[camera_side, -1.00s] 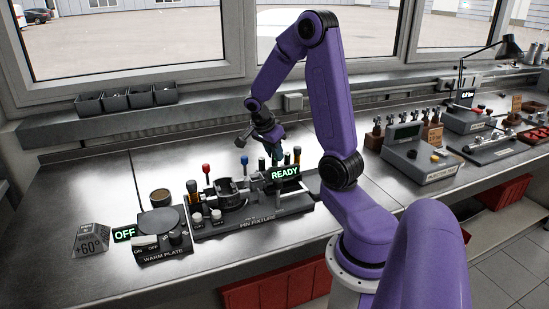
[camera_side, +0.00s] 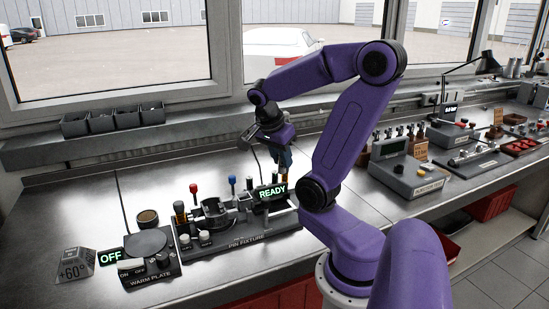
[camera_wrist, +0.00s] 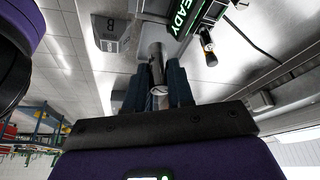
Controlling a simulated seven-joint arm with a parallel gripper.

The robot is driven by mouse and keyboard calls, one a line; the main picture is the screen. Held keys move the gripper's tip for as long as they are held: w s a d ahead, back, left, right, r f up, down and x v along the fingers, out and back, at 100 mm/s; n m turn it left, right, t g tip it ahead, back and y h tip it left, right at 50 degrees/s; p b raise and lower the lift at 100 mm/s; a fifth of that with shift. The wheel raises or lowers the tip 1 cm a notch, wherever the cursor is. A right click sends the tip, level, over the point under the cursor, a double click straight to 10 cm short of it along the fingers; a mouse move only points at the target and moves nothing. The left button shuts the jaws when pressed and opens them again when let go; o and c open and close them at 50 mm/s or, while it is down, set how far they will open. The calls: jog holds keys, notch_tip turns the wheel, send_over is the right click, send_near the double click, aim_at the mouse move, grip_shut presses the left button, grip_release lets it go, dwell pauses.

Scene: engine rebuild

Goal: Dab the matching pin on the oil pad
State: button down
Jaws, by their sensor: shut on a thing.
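My gripper (camera_wrist: 158,82) is shut on a metal pin (camera_wrist: 157,58), a grey cylinder held between the two dark blue fingers in the wrist view. In the side view my gripper (camera_side: 284,160) is above the right end of the pin fixture (camera_side: 245,240), behind the READY sign (camera_side: 272,192); the held pin is too small to make out there. A small round dish with a brown top (camera_side: 147,217), possibly the oil pad, lies behind the warm plate (camera_side: 150,243), well left of my gripper. The pin's matching mark cannot be read.
Posts with red (camera_side: 194,188) and blue (camera_side: 232,181) tops stand on the fixture. A +60° block (camera_side: 75,264) and an OFF sign (camera_side: 110,256) are at the left. Black bins (camera_side: 113,118) line the back ledge. The bench behind the fixture is clear.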

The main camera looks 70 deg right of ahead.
jog(key=w+a+r+n+t, duration=0.1)
jog(key=w+a+n, duration=0.1)
jog(key=w, duration=0.8)
jog(key=w+a+r+n, duration=0.1)
jog(key=w+a, duration=0.1)
jog(key=w, duration=0.9)
jog(key=w+a+f+n, duration=0.1)
jog(key=w+a+f, duration=0.25)
jog(key=w, duration=0.25)
jog(key=w+a+f+n+t, duration=0.1)
jog(key=w+a+f, duration=0.2)
jog(key=w+f, duration=0.15)
jog(key=w+a+f+n, duration=0.1)
jog(key=w+a+f, duration=0.2)
jog(key=w, duration=0.4)
jog(key=shift+s+a+f, duration=0.1)
jog(key=shift+s+f, duration=0.05)
jog(key=shift+f, duration=1.15)
jog(key=shift+s+a+f, duration=0.1)
jog(key=shift+s+f, duration=0.05)
jog(key=shift+f, duration=1.1)
jog(key=shift+f, duration=0.95)
jog(key=shift+r, duration=0.1)
notch_tip(320, 180, up, 7)
